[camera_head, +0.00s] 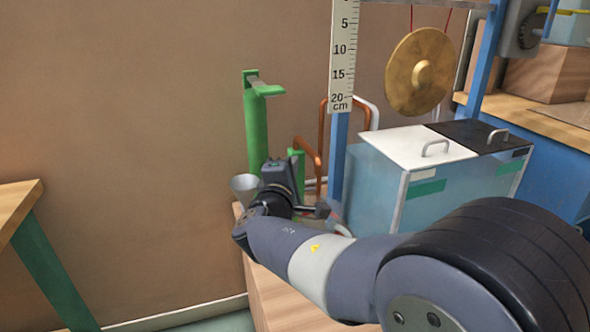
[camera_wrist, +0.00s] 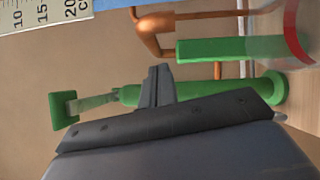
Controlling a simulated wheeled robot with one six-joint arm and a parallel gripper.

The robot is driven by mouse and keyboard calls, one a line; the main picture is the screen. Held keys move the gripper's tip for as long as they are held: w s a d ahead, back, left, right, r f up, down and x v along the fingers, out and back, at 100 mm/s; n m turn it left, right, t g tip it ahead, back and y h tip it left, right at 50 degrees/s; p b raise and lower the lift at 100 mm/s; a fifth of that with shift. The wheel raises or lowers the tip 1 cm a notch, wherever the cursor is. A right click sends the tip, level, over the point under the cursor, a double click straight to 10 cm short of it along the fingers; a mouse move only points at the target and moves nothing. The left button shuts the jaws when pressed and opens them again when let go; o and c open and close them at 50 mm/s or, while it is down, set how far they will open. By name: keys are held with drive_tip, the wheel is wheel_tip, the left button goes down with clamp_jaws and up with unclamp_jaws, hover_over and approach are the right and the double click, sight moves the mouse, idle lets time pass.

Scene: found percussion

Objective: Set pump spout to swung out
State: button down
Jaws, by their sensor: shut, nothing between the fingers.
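The green pump stands against the brown wall, with a tall green post (camera_head: 256,130) and an arm at its top. A shorter green post (camera_head: 297,163) with a curved copper pipe (camera_head: 308,152) stands beside it; I cannot tell for certain which part is the spout. The wrist view is turned sideways: the tall post (camera_wrist: 205,94), short post (camera_wrist: 228,49) and copper pipe (camera_wrist: 147,34) lie across it. My gripper (camera_wrist: 155,73) is shut and empty, its fingers in front of the tall post; contact is unclear. In the head view my wrist hides the fingertips.
A grey funnel-like cup (camera_head: 243,184) stands left of my wrist. A ruler (camera_head: 343,58) hangs on a blue post (camera_head: 339,160). A lidded clear tank (camera_head: 450,185) and a hanging gong (camera_head: 420,72) stand to the right. A wooden table (camera_head: 17,204) is at left, with open floor between.

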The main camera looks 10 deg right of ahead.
drive_tip(key=d+p+v, duration=0.1)
drive_tip(key=p+v, duration=0.1)
drive_tip(key=v, duration=0.8)
drive_tip(key=shift+s+d+f, duration=0.15)
drive_tip(key=shift+s+d, duration=0.25)
drive_tip(key=shift+s, duration=0.05)
drive_tip(key=x, duration=1.1)
drive_tip(key=shift+a+r, duration=0.3)
drive_tip(key=shift+a, duration=0.1)
drive_tip(key=shift+w+f, duration=0.1)
drive_tip(key=shift+f, duration=0.05)
